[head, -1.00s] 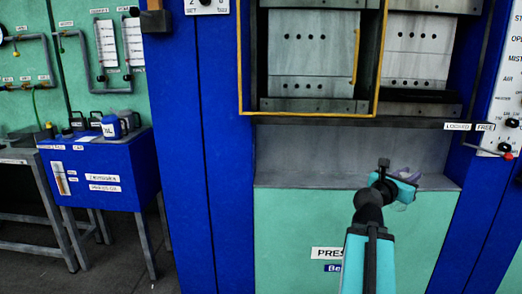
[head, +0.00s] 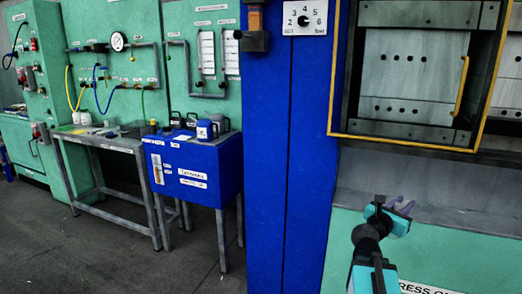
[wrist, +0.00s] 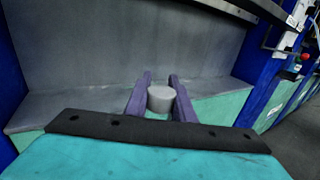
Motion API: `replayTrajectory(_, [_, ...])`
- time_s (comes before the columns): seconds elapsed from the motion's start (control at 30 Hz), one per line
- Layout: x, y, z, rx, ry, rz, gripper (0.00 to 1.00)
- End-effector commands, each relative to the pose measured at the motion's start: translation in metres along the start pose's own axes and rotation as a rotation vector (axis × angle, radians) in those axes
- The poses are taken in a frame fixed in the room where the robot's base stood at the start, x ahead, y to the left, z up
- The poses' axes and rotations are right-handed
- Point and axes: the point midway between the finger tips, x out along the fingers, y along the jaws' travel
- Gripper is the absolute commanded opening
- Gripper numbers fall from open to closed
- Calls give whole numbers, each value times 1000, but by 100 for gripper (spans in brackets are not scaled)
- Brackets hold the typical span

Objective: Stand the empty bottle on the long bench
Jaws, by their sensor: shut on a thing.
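My gripper (head: 399,205) is at the lower right of the head view, in front of the press. In the wrist view its two purple fingers (wrist: 160,90) are shut on a pale grey round thing (wrist: 160,98), seen end-on, which looks like the empty bottle. Its lower part is hidden. It is held clear of the grey ledge behind it. A grey-topped bench (head: 92,141) with metal legs stands at the left of the head view, far from my gripper; it looks like the long bench.
Small containers sit on the bench's back part. A blue press column (head: 285,160) stands between cabinet and gripper. The floor (head: 95,250) at front left is clear.

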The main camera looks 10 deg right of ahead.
Motion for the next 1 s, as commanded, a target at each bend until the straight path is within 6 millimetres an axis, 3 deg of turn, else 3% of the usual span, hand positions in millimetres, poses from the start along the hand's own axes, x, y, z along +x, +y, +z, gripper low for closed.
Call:
replayTrajectory(0.1, [-16,32,-3,-2,1,40,0])
replayTrajectory(0.4, [-62,100,-17,-2,-1,123,0])
replayTrajectory(1.0, [-174,206,-43,-2,-3,268,0])
